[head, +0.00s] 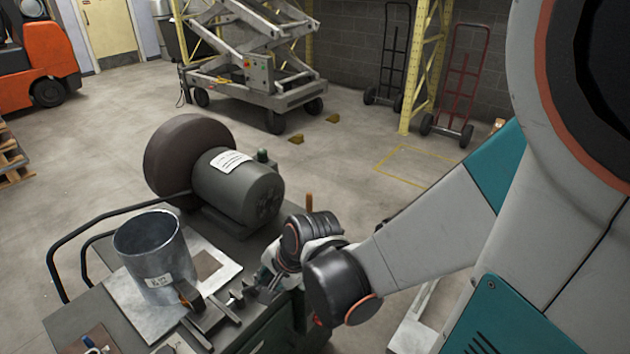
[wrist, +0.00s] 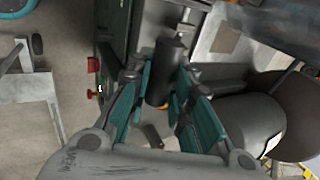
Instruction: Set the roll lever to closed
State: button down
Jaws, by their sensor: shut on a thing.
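In the wrist view, a dark grey cylindrical grip, which looks like the roll lever's handle (wrist: 168,72), stands between the teal fingers of my gripper (wrist: 160,85). The fingers are closed in on it from both sides. In the head view, my gripper (head: 268,281) is low at the right end of the green machine (head: 277,326), just right of the small metal fittings on its top. My wrist and fingers hide the lever there, so I cannot tell its angle.
A metal duct cylinder (head: 155,250) stands on a sheet plate left of my gripper. A grey motor (head: 238,187) with a big dark disc is behind. Red buttons (wrist: 93,65) stick out beside the fingers. Open floor lies behind the machine.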

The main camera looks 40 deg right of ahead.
jog(key=shift+s+f, duration=0.15)
jog(key=shift+s, duration=0.15)
jog(key=c, duration=1.5)
grip_release()
jog(key=shift+o, duration=0.2)
jog(key=shift+w+r, duration=0.1)
jog(key=shift+r, duration=0.1)
